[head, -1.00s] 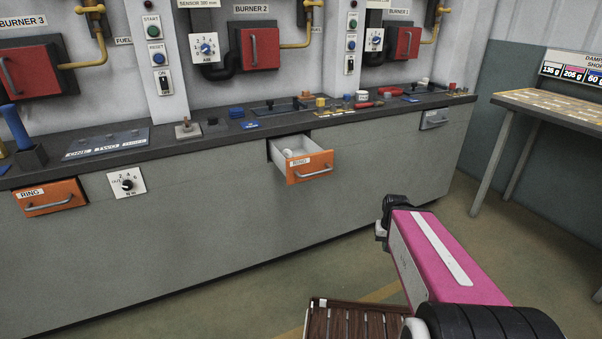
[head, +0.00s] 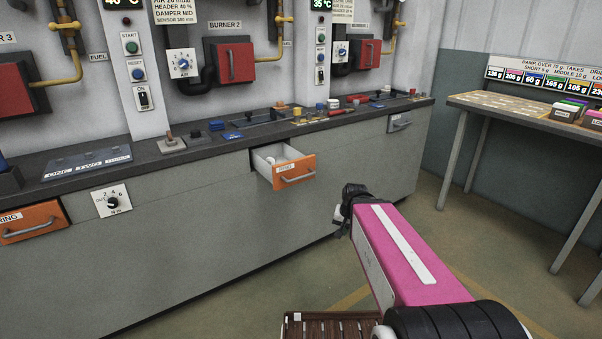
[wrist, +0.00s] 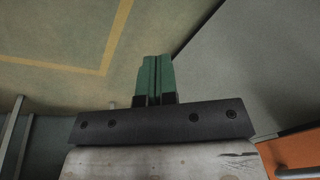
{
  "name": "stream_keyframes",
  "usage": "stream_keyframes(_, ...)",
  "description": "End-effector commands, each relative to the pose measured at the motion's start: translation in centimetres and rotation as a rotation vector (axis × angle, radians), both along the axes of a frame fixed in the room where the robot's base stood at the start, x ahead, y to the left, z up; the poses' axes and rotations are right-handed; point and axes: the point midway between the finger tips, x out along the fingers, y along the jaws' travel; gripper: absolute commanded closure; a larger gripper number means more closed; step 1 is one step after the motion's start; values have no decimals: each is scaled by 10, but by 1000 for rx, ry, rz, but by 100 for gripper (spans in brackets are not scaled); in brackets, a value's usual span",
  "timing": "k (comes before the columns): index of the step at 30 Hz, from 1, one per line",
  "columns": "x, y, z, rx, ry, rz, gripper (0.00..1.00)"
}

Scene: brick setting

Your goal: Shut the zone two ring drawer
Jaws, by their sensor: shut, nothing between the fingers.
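The zone two ring drawer (head: 296,174) stands pulled out from the grey bench below burner 2. It has an orange front with a label and a grey bar handle, and a pale open tray with a small light object inside. My gripper (wrist: 154,62) shows in the wrist view as two green fingers shut together with nothing between them. An orange front with a handle (wrist: 297,152) shows at that view's lower right corner. In the head view my arm end is right of and below the drawer, apart from it; the fingertips cannot be made out there.
Another orange ring drawer (head: 32,222) is shut at the left, and a grey drawer (head: 400,122) is shut at the right. Small items line the dark worktop (head: 210,150). A side table (head: 520,112) stands at the right. The floor before the bench is clear.

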Motion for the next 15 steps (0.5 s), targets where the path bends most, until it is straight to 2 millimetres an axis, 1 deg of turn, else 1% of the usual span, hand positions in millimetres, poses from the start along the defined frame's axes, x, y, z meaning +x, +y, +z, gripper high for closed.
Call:
stream_keyframes(1,8,5,8,18,-20,-26,100)
stream_keyframes(5,27,18,30,79,-70,-109,100)
stream_keyframes(8,45,32,56,151,-119,-195,100)
stream_keyframes(11,68,51,91,252,-174,-302,100)
stream_keyframes(12,76,59,106,299,-193,-347,100)
stream_keyframes(14,88,70,129,368,-218,-411,100)
stream_keyframes(15,94,77,144,414,-232,-451,100)
